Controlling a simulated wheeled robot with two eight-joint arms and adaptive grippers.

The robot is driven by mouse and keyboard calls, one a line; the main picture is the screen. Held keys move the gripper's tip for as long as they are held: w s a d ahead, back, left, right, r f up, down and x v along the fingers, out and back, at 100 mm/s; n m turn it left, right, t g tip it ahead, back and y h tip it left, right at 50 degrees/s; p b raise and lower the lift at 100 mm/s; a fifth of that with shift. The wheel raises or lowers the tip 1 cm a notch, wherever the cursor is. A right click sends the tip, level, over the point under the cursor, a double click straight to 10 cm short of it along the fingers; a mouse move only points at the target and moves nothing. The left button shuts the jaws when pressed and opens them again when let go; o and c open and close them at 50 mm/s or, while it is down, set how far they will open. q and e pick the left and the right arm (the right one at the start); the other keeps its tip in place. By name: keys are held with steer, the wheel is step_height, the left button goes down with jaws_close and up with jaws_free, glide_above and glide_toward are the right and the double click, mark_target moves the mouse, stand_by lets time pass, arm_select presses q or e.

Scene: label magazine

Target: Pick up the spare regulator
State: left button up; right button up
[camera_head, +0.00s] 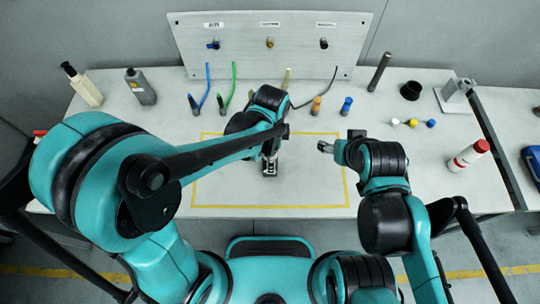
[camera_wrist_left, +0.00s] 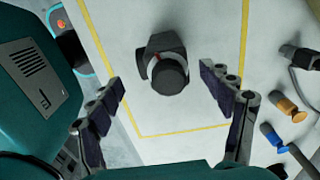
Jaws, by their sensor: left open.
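A dark grey and black rounded part, apparently the spare regulator (camera_wrist_left: 168,72), stands on the table inside a yellow taped rectangle in the left wrist view. My left gripper (camera_wrist_left: 163,88) is open, with one finger to each side of the part as seen there; it is not gripping it. In the head view my left gripper (camera_head: 269,165) points down over the taped area, and the arm and gripper largely hide the part. My right gripper (camera_head: 327,147) is at the right side of the rectangle, pointing left; its opening is too small to judge.
A grey panel (camera_head: 270,65) with labelled ports stands behind, with blue and green hoses (camera_head: 234,85) in front. The yellow rectangle's front (camera_head: 270,206) is clear.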

arm_select(q)
step_height(320, 180, down, 7)
steer(key=b, duration=0.3)
steer(key=shift+w+a+f, duration=0.1)
steer(key=shift+w+a, duration=0.05)
steer(key=c, duration=1.7)
